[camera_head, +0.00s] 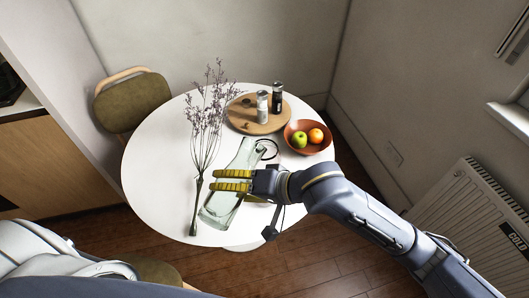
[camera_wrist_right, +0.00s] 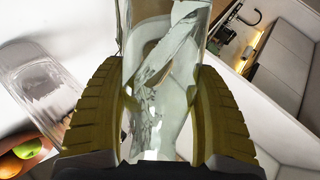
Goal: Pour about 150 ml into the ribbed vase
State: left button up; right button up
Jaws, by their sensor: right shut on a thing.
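My right gripper (camera_head: 232,181), with yellow fingers, is shut on a clear greenish glass vessel (camera_head: 219,207) over the near part of the round table. In the right wrist view the held vessel (camera_wrist_right: 160,100) stands between the two ribbed finger pads. I cannot tell for certain which glass is the ribbed vase, nor see any liquid level. My left gripper is not in view.
A round wooden board (camera_head: 243,120) bears two grinders, and a bowl (camera_head: 309,149) holds fruit. The white table (camera_head: 150,165) is bare at the left. A chair (camera_head: 132,100) stands behind.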

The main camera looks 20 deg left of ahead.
dwell(0.7)
jog(key=shift+w+f+n+t, duration=0.15)
jog(key=shift+f+n+t, duration=0.15)
jog(key=shift+f, duration=0.2)
jog(key=shift+w+d+f+n+t+h, duration=0.15)
jog(key=shift+w+n+t+h, duration=0.25)
jog(key=shift+n+t, duration=0.2)
jog(key=shift+w+f+n+t+b, duration=0.25)
jog(key=shift+f+n+t+b, duration=0.15)
jog(key=shift+f, duration=0.3)
notch_tip(320, 180, down, 6)
jog(key=n+t+b, duration=0.1)
jog(key=n+t, duration=0.3)
jog(key=shift+w+t+h+b, duration=0.25)
jog(key=shift+t+h+b, duration=0.05)
jog(key=shift+h+b, duration=0.1)
jog(key=shift+d+f+n, duration=0.15)
jog(key=shift+n, duration=0.15)
jog(key=shift+d+t, duration=0.15)
jog(key=shift+t, duration=0.15)
